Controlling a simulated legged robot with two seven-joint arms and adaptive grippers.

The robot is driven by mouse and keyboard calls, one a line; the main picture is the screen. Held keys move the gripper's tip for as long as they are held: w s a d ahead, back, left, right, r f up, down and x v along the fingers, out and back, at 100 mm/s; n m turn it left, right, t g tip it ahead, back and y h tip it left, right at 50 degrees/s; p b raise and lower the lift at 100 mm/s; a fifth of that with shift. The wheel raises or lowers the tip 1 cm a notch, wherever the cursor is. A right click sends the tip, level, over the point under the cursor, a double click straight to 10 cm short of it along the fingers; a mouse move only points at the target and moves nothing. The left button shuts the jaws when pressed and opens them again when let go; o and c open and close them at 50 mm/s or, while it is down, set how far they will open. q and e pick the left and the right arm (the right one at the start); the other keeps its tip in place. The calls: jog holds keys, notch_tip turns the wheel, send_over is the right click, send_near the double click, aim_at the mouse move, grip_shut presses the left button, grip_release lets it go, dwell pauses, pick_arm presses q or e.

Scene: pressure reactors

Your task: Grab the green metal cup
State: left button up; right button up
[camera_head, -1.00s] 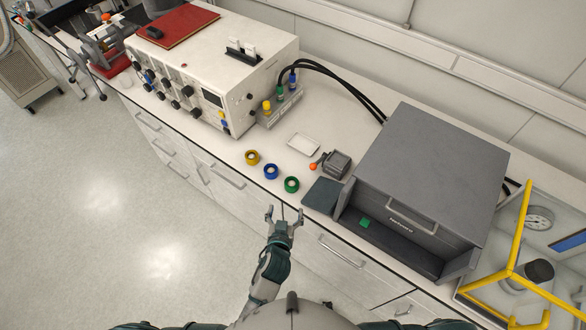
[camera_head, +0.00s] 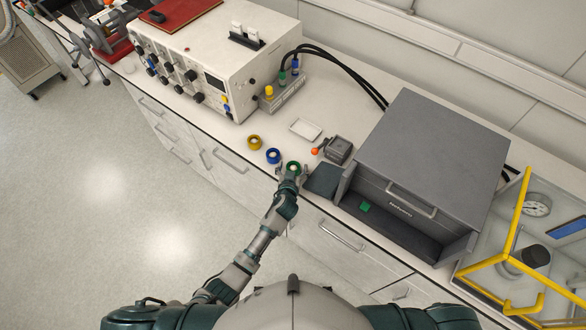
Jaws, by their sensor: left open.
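The green metal cup (camera_head: 293,167) stands on the counter near its front edge, at the right end of a row of three round cups. My left gripper (camera_head: 290,171) is at the green cup, with its fingers open around or just beside it. I cannot tell whether the fingers touch the cup. The gripper and wrist hide the cup's near side. My right gripper is not in view.
The blue cup (camera_head: 273,156) stands close to the left of the gripper, with the yellow cup (camera_head: 255,142) beyond it. A dark flat plate (camera_head: 322,180) and a grey open-fronted box (camera_head: 430,150) are to the right. A small white tray (camera_head: 305,129) lies behind.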

pick_arm(q)
jog(key=shift+w+d+f, duration=0.1)
jog(key=shift+w+f, duration=0.15)
jog(key=shift+w, duration=0.25)
jog(key=shift+s+d+r, duration=0.1)
jog(key=shift+c, duration=0.2)
jog(key=c, duration=1.3)
jog(key=shift+c, duration=0.2)
